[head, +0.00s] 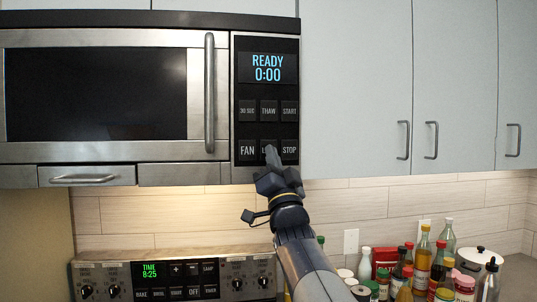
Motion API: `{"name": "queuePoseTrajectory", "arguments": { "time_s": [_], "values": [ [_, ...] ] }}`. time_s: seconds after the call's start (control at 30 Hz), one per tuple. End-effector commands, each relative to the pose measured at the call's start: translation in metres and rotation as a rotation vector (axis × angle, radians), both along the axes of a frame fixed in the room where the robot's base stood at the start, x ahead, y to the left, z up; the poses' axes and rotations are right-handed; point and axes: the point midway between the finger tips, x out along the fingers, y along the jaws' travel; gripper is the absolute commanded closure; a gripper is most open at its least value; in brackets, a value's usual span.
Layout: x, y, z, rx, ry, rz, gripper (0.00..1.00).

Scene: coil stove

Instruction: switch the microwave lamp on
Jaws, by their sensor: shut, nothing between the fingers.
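The microwave (220,172) hangs at the upper left, with a black control panel (245,95) at its right end. Its display (262,67) reads READY 0:00. In the bottom row of buttons, a middle button (264,150) sits between FAN (247,150) and STOP (289,150). Its label is mostly hidden behind my gripper; only a first letter like L shows. My gripper (271,154) is shut and empty, its tips over that button. I cannot tell whether they touch it. A warm, bright strip shows on the wall under the microwave.
The microwave's vertical handle (209,93) stands left of the panel. Cabinets (356,80) fill the right. Below are the stove's knob panel (174,279) and several bottles and jars (422,265) on the right.

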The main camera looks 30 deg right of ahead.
Motion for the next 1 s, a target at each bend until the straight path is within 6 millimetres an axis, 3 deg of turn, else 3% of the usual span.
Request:
{"name": "queuePoseTrajectory", "arguments": {
  "time_s": [0.5,1.0],
  "values": [
    [-0.047,0.013,-0.002,0.001,-0.002,-0.001,1.00],
    [-0.050,0.014,-0.001,0.000,-0.001,0.000,1.00]
  ]
}}
